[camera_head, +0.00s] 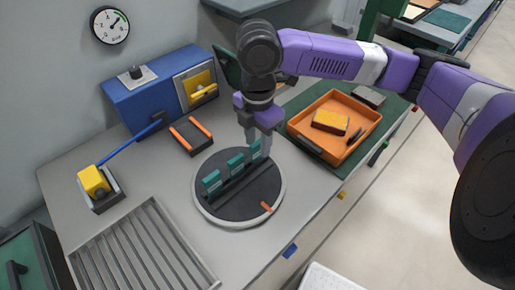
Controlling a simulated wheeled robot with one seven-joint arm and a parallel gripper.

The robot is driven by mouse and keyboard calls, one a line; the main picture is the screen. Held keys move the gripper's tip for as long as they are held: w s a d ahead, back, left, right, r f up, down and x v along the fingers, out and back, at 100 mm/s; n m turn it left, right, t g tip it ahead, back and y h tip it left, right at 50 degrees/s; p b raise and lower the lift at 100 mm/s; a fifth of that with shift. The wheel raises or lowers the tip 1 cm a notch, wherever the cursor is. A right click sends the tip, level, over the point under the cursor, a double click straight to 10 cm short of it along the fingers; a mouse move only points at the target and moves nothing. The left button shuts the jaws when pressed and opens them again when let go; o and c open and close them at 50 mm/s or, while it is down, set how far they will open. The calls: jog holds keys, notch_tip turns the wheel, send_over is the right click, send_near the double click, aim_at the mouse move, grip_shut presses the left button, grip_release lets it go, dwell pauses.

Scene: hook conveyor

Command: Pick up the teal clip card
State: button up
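Three teal clip cards stand upright in a dark bar on a round turntable (281,199): a left one (212,182), a middle one (236,165) and a right one (256,152). My gripper (261,150) points down from above at the right card. Its fingers overlap that card in the picture. Whether they are closed on it or merely beside it cannot be told. The left and middle cards are clear of the gripper.
An orange tray (305,127) with a yellow sponge (330,121) lies right of the turntable. A blue box (145,98) and a dark block with orange edges (191,135) stand behind left. A slatted rack (150,250) is at front left. An orange tab (266,208) sits on the turntable.

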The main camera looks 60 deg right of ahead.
jog(key=shift+f, duration=1.25)
grip_shut()
jog(key=shift+r, duration=0.15)
notch_tip(320, 180, up, 25)
jog(key=p, duration=0.5)
